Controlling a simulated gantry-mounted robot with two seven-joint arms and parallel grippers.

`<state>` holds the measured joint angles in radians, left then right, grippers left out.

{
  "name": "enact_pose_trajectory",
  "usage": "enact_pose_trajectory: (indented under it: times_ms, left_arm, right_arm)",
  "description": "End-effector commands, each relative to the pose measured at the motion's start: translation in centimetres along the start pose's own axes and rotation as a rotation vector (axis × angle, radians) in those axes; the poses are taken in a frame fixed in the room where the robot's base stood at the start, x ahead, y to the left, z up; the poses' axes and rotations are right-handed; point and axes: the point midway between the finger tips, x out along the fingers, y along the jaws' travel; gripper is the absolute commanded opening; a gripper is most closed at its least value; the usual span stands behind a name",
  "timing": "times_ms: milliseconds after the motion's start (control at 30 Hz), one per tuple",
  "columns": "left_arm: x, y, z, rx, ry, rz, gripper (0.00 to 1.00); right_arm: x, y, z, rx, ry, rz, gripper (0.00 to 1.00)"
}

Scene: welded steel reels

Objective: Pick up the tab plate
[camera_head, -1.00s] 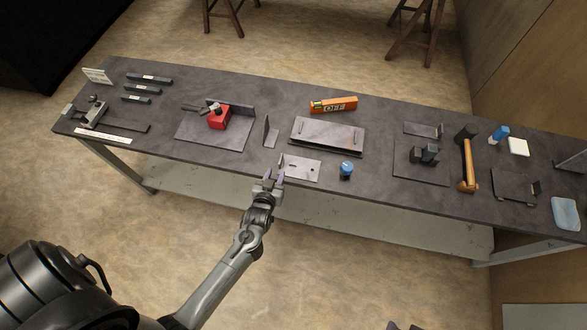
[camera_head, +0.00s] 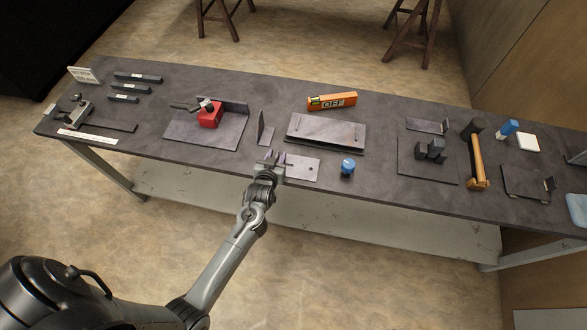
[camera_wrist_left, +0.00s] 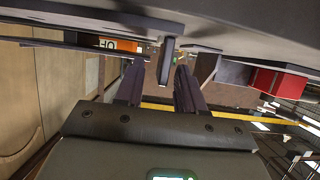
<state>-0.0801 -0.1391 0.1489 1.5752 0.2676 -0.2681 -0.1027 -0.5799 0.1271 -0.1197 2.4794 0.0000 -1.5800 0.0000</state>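The tab plate (camera_head: 302,169) is a flat grey plate with small holes, lying near the front edge of the bench. In the left wrist view, a narrow tab (camera_wrist_left: 167,61) stands out from a grey surface, between and just beyond my fingertips. My left gripper (camera_head: 274,158) is at the left end of the plate and hides part of it. In the left wrist view its two dark fingers (camera_wrist_left: 160,80) are apart with nothing clamped between them. My right gripper is not in view.
A blue-capped cylinder (camera_head: 347,166) stands just right of the plate. An upright angle piece (camera_head: 265,130) is behind my gripper, and a larger raised plate (camera_head: 326,130) lies behind the tab plate. A red block (camera_head: 210,117) sits on a plate to the left.

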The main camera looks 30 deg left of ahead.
Motion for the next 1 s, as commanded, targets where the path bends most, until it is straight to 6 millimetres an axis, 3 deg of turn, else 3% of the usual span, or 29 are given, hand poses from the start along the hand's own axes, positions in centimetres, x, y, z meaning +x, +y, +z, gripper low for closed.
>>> enact_pose_trajectory:
  times_ms: [367,400,633,1000]
  left_arm:
    - [0.73,-0.01,-0.04,0.0,-0.001,0.0,0.38]
    - [0.73,-0.01,-0.03,0.0,-0.001,0.0,0.37]
    - [0.72,0.0,-0.01,0.0,-0.001,0.0,0.02]
    - [0.71,0.01,0.01,0.0,-0.001,0.0,0.0]
  right_arm:
    - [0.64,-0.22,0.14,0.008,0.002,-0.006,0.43]
    - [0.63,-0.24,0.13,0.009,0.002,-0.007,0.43]
    - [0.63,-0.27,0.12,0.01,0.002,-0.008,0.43]
    - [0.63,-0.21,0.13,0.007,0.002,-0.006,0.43]
